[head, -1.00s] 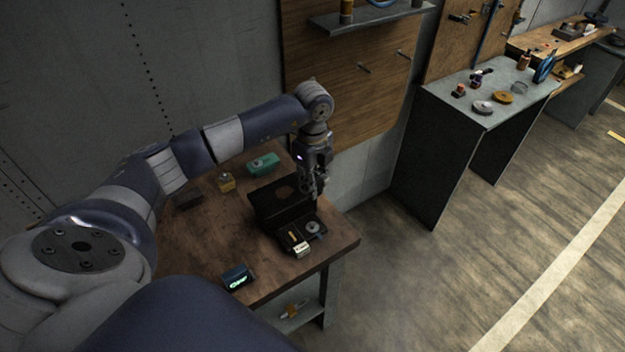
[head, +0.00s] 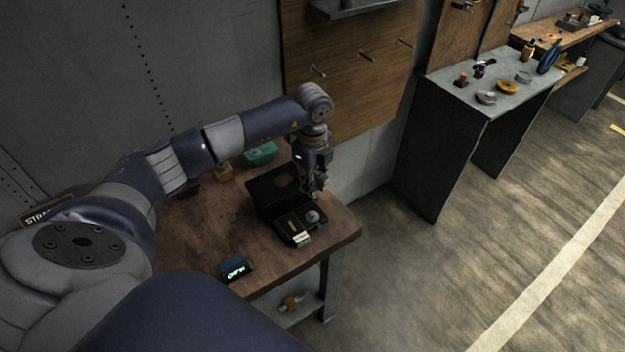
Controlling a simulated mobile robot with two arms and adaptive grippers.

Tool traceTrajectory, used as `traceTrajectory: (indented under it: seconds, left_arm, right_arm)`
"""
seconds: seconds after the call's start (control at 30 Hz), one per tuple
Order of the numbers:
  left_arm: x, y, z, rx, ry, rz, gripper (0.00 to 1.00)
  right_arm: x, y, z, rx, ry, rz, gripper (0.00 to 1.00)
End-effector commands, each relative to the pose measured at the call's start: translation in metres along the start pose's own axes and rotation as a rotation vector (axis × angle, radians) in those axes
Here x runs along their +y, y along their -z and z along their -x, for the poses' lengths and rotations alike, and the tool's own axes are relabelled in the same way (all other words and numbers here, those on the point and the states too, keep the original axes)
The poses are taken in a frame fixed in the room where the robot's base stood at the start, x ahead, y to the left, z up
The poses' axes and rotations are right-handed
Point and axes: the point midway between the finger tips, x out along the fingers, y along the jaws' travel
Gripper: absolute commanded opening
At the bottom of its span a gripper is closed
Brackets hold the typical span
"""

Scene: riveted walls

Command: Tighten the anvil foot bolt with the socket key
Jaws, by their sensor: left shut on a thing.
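My left arm reaches across the wooden bench. My left gripper (head: 316,191) points down at the right side of an open black case (head: 272,203). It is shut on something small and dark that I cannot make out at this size. A grey round piece (head: 313,216) lies just below the fingertips, in or beside the case; I cannot tell whether they touch. I cannot pick out a socket key, an anvil or a foot bolt for certain. My right gripper is not in view.
A pegboard (head: 350,75) stands behind. A grey table (head: 490,85) with several items stands right. Floor between is clear.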

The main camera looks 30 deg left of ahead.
Motion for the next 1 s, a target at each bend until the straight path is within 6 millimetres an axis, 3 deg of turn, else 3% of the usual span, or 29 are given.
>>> traceTrajectory:
  seconds: [0.6,1.0]
  left_arm:
    - [0.0,0.0,-0.063,-0.001,0.001,0.0,0.0]
    - [0.0,0.0,-0.068,-0.001,0.001,0.0,0.0]
  right_arm:
    - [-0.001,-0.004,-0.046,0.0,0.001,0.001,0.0]
    - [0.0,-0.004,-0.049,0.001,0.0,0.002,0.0]
